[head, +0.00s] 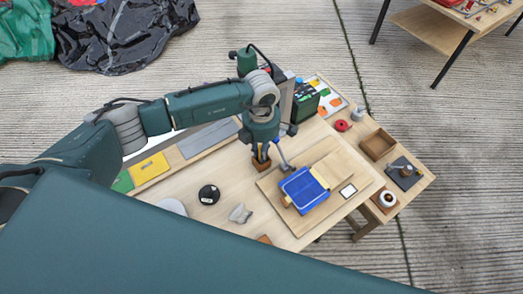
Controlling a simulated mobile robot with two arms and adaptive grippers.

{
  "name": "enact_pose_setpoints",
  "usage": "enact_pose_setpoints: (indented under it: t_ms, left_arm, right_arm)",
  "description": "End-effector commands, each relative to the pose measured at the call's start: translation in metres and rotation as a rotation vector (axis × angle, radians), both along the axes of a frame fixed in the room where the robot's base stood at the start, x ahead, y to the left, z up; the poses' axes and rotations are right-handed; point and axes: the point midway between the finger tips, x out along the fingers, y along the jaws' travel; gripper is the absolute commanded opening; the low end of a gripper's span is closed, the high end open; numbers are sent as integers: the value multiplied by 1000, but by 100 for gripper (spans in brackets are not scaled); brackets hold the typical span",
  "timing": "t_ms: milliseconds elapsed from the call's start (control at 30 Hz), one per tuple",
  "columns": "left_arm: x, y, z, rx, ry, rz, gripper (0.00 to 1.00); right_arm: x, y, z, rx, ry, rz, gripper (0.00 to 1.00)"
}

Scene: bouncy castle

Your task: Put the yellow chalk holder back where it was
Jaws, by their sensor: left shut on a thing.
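My left gripper (261,157) points down over the wooden table (228,184), above a small brown holder box (261,166). It is shut on a small, thin thing that I take to be the yellow chalk holder; the fingers hide most of it and its colour is hard to make out. The fingertips are at or just above the box's opening; I cannot tell whether the held thing is inside the box. My right gripper is not in view.
Right of the gripper, a blue folded thing (303,190) lies on a wooden board (328,170). A black round thing (209,194) and a grey piece (241,213) lie to the left. A yellow sheet (150,167) lies at the table's left. A brown tray (377,144) stands right.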

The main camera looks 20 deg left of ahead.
Motion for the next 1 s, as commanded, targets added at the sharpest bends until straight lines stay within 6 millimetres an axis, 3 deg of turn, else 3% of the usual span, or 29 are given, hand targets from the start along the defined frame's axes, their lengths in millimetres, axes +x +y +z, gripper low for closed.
enact_pose_setpoints:
  t_ms: [100,133,167,567,667,1000]
  left_arm:
    - [0,0,-5,0,0,0,0]
    - [0,0,-3,0,0,0,19]
    - [0,0,-3,0,0,0,23]
    - [1,0,4,0,-1,1,23]
    - [2,0,17,-1,-6,0,23]
    - [2,1,89,0,-6,0,23]
  right_arm:
    - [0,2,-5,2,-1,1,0]
    - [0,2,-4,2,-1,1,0]
    - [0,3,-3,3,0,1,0]
    - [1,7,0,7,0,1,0]
    - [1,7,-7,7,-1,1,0]
    - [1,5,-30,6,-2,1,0]
